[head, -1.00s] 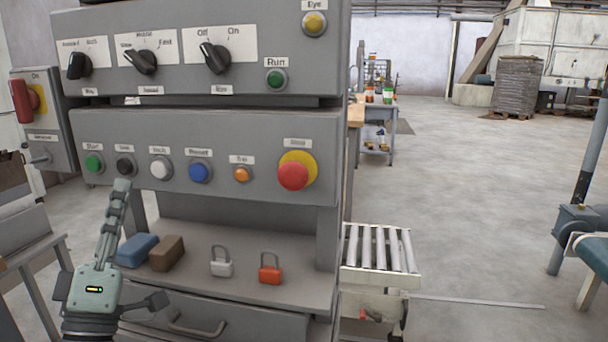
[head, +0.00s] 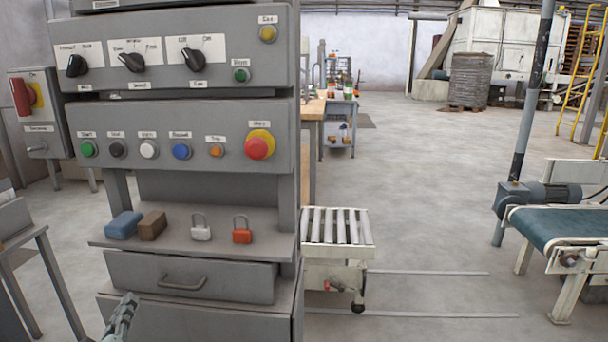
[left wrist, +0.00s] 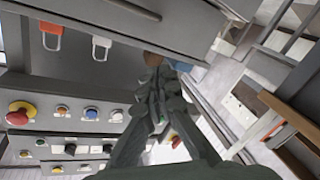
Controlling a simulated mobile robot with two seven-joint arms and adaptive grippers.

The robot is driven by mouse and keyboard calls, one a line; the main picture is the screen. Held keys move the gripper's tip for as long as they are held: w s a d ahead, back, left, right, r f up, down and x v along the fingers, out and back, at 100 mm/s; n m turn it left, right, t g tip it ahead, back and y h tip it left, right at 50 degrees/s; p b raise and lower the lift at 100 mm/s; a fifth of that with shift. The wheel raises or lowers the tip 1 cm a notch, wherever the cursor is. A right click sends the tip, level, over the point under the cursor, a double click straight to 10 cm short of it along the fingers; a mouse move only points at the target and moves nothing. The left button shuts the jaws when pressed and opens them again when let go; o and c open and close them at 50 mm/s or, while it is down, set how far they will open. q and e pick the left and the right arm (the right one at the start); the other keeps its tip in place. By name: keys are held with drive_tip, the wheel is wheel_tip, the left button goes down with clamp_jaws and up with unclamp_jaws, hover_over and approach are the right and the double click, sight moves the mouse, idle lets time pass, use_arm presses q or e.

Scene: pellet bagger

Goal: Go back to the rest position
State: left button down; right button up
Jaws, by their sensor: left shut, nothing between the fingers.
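My left gripper (head: 128,306) shows only by its tip at the bottom left of the head view, low in front of the cabinet's drawer front and apart from the buttons. In the left wrist view its fingers (left wrist: 158,85) are together with nothing between them. The control cabinet (head: 190,105) stands ahead, with a row of buttons, black rotary knobs and a red emergency stop (head: 260,145) on a yellow ring. My right gripper is in neither view.
A shelf (head: 270,222) under the panel holds a blue block (head: 124,225), a brown block (head: 152,226), a grey padlock (head: 201,232) and a red padlock (head: 242,235). A roller table (head: 335,228) stands right of the cabinet, a conveyor (head: 565,225) further right. Open floor lies between.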

use_arm(q)
drive_tip(key=s+d+f+m+g+h, duration=0.1)
drive_tip(key=s+f+m+g, duration=0.15)
drive_tip(key=f, duration=0.45)
drive_tip(key=s+d+f+m+g, duration=0.1)
drive_tip(key=s+f+g, duration=0.15)
drive_tip(key=f, duration=0.35)
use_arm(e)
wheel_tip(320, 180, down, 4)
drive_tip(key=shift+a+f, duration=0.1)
use_arm(q)
drive_tip(key=s+d+f+m+g+h, duration=0.1)
drive_tip(key=s+d+f+m+g, duration=0.2)
drive_tip(key=s+f, duration=1.4)
drive_tip(key=m+g, duration=0.4)
drive_tip(key=g, duration=0.2)
drive_tip(key=shift+s+d+f+m+h, duration=0.3)
drive_tip(key=shift+d+f+m, duration=0.05)
drive_tip(key=shift+f, duration=0.05)
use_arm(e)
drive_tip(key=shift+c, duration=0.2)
use_arm(q)
drive_tip(key=shift+w, duration=0.1)
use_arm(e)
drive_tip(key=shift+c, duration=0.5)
